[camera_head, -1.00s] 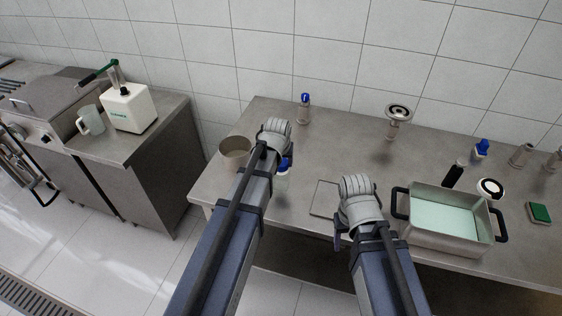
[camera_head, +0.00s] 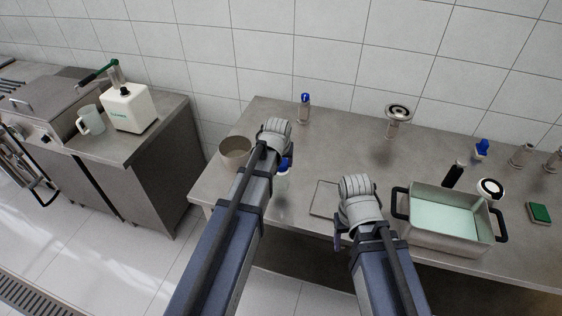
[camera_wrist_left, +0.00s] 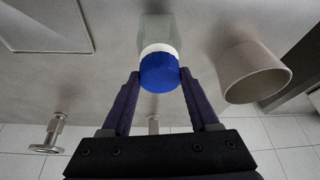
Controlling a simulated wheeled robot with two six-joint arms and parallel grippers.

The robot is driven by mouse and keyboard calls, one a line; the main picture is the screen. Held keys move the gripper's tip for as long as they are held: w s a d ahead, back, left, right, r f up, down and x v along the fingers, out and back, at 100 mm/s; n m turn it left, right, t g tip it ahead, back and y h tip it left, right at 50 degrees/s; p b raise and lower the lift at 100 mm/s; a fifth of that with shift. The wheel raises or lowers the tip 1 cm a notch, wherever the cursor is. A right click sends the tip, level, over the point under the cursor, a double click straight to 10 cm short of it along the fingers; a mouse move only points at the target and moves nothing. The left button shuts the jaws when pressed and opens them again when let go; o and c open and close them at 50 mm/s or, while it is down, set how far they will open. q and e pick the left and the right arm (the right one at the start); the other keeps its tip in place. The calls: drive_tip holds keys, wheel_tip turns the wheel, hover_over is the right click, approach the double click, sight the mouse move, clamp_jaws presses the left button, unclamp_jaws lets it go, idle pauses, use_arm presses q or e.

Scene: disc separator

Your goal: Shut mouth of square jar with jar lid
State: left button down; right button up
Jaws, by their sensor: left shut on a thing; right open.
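The jar lid (camera_wrist_left: 160,74) is a blue round cap held between the fingertips of my left gripper (camera_wrist_left: 159,80) in the left wrist view. The clear square jar (camera_wrist_left: 156,26) is in line behind it, with a white band between the blue cap and the jar body. I cannot tell whether the lid is seated or just above the mouth. In the head view, the lid (camera_head: 284,163) and jar (camera_head: 282,185) show just right of my left forearm, which hides the left fingers. My right gripper (camera_head: 339,241) is open, mostly hidden by its wrist, near the table's front edge.
A beige bowl (camera_head: 235,151) stands left of the jar. A thin square plate (camera_head: 325,199) lies to its right. A metal pan (camera_head: 451,240) with pale green contents is at the right. A blue-topped bottle (camera_head: 304,109) and a metal stand (camera_head: 394,126) are behind.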

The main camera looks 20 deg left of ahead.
idle(0.7)
use_arm(q)
drive_tip(key=shift+a+m+h, duration=0.1)
drive_tip(key=shift+m+h, duration=0.3)
drive_tip(key=shift+m, duration=1.2)
drive_tip(key=shift+a+m+h, duration=0.1)
drive_tip(key=shift+m+h, duration=0.7)
drive_tip(key=shift+m, duration=0.8)
drive_tip(key=shift+w+a+m+g+h, duration=0.15)
drive_tip(key=shift+m+g+h, duration=0.15)
drive_tip(key=shift+m, duration=0.5)
drive_tip(key=shift+f+m+h, duration=0.1)
drive_tip(key=shift+m+h, duration=0.2)
drive_tip(key=shift+m, duration=0.5)
